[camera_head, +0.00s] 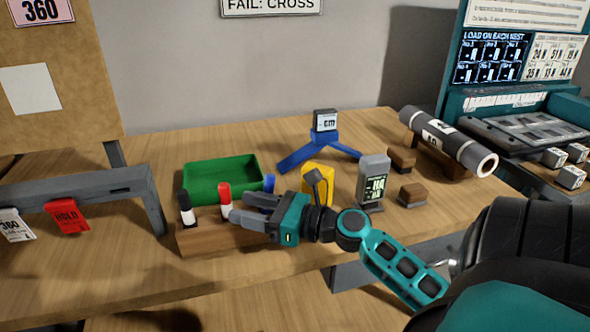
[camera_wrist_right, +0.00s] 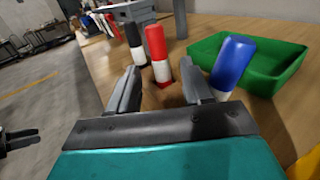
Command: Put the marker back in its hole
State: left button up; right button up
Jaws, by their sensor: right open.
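A wooden block (camera_head: 200,238) stands near the table's front edge. A black-capped marker (camera_head: 187,207) and a red-capped marker (camera_head: 225,197) stand upright in it. A blue-capped marker (camera_head: 269,183) shows behind my right gripper (camera_head: 238,207); its lower end is hidden. My right gripper is open and low over the block. In the right wrist view the red marker (camera_wrist_right: 157,55) appears between and beyond its fingertips, and the blue marker (camera_wrist_right: 232,65) leans outside the right-hand finger; I cannot tell what its base rests in. A dark pronged shape (camera_wrist_right: 18,137) at that view's left may be my left gripper.
A green tray (camera_head: 222,180) lies behind the block. A yellow holder (camera_head: 318,187), a grey device (camera_head: 373,182), small wooden blocks (camera_head: 411,195) and a blue stand (camera_head: 322,150) are to the right. A grey rail (camera_head: 100,190) with tags stands left.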

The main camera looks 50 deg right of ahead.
pick_arm(q)
jog(key=shift+f, duration=0.1)
pick_arm(e)
jog(key=v, duration=1)
jog(key=shift+s+d, duration=0.15)
jog(key=shift+s, duration=0.15)
jog(key=s+a+f+n+g+h, duration=0.4)
jog(key=s+a+f+n+g, duration=0.25)
jog(key=n, duration=1.05)
jog(key=s+a+f+n+g+h, duration=0.35)
jog(key=a+f+n+g, duration=0.4)
jog(key=n, duration=0.85)
pick_arm(q)
jog(key=shift+y, duration=0.4)
jog(key=shift+s+a+r+p, duration=0.25)
jog(key=shift+a+r+p, duration=0.35)
jog(key=shift+p, duration=0.65)
jog(key=shift+s+a+r+p, duration=0.3)
jog(key=shift+r+p, duration=0.45)
jog(key=shift+p, duration=0.55)
jog(key=shift+s+a+r+p, duration=0.2)
jog(key=shift+a+r+p, duration=0.4)
jog(key=shift+p, duration=0.65)
pick_arm(e)
jog(key=w+a+f+t+y, duration=0.2)
jog(key=w+a+t, duration=0.3)
jog(key=t, duration=0.3)
jog(key=shift+w+f+n, duration=0.15)
jog(key=shift+w+n, duration=0.15)
jog(key=shift+w, duration=0.55)
